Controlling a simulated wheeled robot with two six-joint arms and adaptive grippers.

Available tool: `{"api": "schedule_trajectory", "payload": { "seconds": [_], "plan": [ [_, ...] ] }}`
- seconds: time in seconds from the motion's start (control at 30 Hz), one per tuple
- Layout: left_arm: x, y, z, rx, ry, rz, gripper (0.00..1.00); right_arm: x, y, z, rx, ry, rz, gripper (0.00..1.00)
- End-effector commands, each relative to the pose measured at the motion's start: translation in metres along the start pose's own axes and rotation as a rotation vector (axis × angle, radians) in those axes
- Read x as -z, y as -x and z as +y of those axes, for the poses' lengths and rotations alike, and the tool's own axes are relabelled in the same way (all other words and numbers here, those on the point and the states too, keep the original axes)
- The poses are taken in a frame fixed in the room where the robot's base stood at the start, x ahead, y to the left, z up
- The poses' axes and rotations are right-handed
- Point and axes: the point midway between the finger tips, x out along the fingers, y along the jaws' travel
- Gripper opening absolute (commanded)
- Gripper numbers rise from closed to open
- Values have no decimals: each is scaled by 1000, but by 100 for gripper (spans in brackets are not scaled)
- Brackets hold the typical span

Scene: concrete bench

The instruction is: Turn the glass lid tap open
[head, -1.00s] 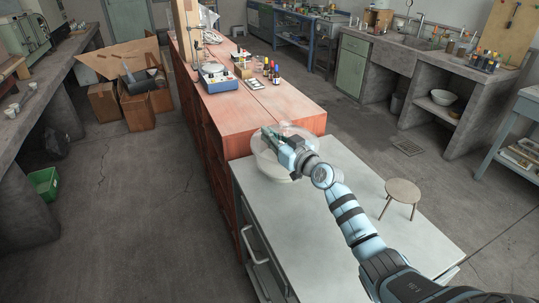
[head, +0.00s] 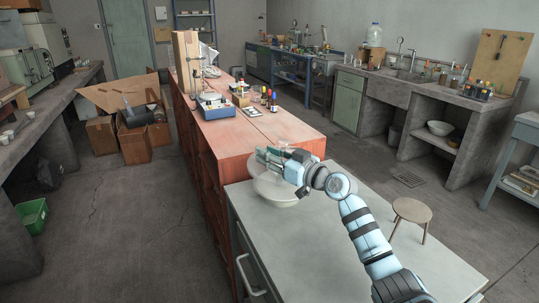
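A round, clear glass vessel with a domed lid (head: 274,186) stands on the pale cabinet top (head: 300,240), against the end of the red bench. My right gripper (head: 266,158) is at the upper part of the lid, its arm coming in from the lower right. Its fingers point left and overlap the glass in the head view. The tap on the lid is small and mostly hidden by the gripper; I cannot make out its position. I cannot tell whether the fingers are apart or shut, or whether they touch the tap. My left gripper is out of view.
The red bench (head: 275,135) behind holds a blue instrument (head: 215,107) and several small bottles. A wooden stool (head: 412,210) stands to the right of the cabinet. The cabinet top in front of the vessel is clear. Cardboard boxes (head: 134,144) lie on the floor at left.

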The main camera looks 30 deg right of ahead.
Motion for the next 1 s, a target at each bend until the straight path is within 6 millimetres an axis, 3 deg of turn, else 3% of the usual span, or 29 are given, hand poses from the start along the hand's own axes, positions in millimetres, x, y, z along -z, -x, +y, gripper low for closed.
{"api": "schedule_trajectory", "payload": {
  "seconds": [0.13, 0.23, 0.6, 0.73, 1.0],
  "plan": [
    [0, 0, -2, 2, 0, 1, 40, 0, 2, 0, -1, 0, 1, 27],
    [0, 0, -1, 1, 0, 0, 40, 0, 15, 2, -3, 4, 0, 27],
    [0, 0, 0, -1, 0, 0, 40, -2, 108, 1, -2, 7, -8, 27],
    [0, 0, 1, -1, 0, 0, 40, -1, 119, 0, 1, 1, -3, 27],
    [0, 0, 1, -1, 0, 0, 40, 0, 120, 0, 1, -1, 0, 27]
  ]
}}
